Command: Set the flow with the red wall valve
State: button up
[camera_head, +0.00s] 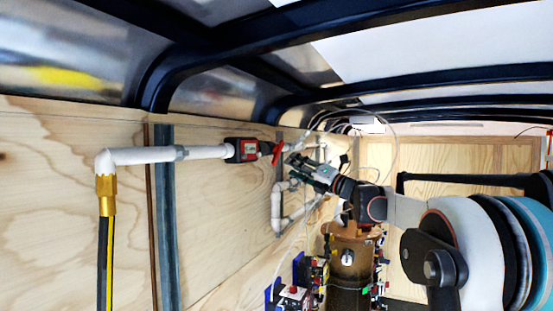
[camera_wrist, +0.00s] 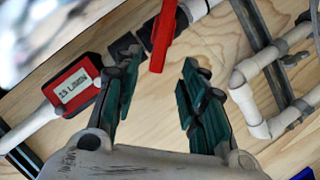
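The red valve handle (camera_head: 277,153) sits on the white wall pipe, just right of the red flow meter (camera_head: 243,150). In the wrist view, the handle (camera_wrist: 164,35) hangs down from the top, and its lower end shows in the gap between my fingertips. My gripper (camera_head: 294,168) is just right of the handle in the head view. In the wrist view my gripper (camera_wrist: 158,80) is open, with green-black fingers spread and nothing held. I cannot tell how deep the handle sits between the fingers. The flow meter's label (camera_wrist: 73,91) shows small L/MIN lettering, and its number is hard to read.
White pipe (camera_head: 165,155) runs along the plywood wall (camera_head: 60,170) to a brass fitting (camera_head: 105,190) and hose. More white pipes (camera_wrist: 245,95) bend close right of my fingers. A brown cylinder (camera_head: 350,260) and blue-red fittings (camera_head: 292,295) stand below my arm.

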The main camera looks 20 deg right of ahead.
aim_at(277, 158)
jog(key=x, duration=0.9)
grip_shut()
